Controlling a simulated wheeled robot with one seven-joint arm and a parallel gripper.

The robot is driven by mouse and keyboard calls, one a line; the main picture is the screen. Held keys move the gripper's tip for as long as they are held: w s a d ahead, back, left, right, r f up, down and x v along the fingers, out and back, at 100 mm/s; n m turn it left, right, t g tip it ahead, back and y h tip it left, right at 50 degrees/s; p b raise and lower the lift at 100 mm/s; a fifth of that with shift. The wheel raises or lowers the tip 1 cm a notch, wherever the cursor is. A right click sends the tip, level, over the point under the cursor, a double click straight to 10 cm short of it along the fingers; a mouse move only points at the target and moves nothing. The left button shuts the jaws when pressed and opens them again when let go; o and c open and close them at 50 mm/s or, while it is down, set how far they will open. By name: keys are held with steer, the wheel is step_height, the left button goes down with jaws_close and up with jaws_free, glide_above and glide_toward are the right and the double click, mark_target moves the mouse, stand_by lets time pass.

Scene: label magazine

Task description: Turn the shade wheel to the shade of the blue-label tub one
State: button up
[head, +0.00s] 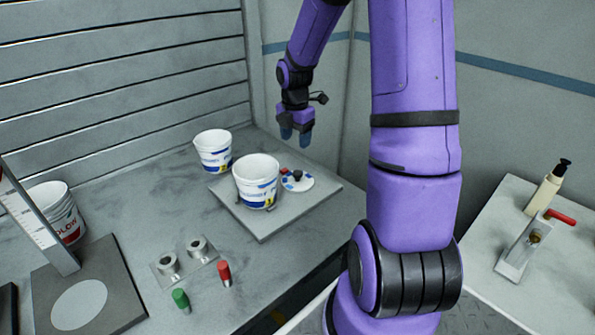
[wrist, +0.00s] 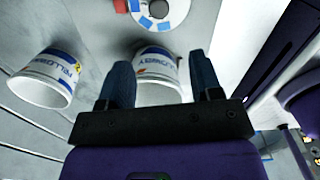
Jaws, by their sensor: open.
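The shade wheel (head: 303,185) is a white disc with blue patches and a dark middle, lying flat on a grey board beside a tub. It also shows at the top of the wrist view (wrist: 178,10). A small red piece (wrist: 120,5) sits at its rim. One white tub with a blue label (head: 256,182) stands on the board. Another blue-label tub (head: 214,152) stands behind it on the bench. My gripper (head: 294,138) is open and empty, pointing down above the bench behind the wheel, apart from it. In the wrist view, a tub (wrist: 157,62) shows beyond the fingers.
A plate with two metal sockets (head: 184,262), a green peg (head: 181,300) and a red peg (head: 224,273) lie in front. A pump bottle (head: 547,188) stands on the right table.

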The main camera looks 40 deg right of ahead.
mark_target(297, 172)
steer(key=shift+n, duration=0.4)
steer(key=f, duration=0.8)
steer(key=d+f, duration=0.1)
steer(key=f, duration=0.3)
steer(key=shift+w+f, duration=0.15)
steer(key=shift+f, duration=0.15)
steer(key=c, duration=0.9)
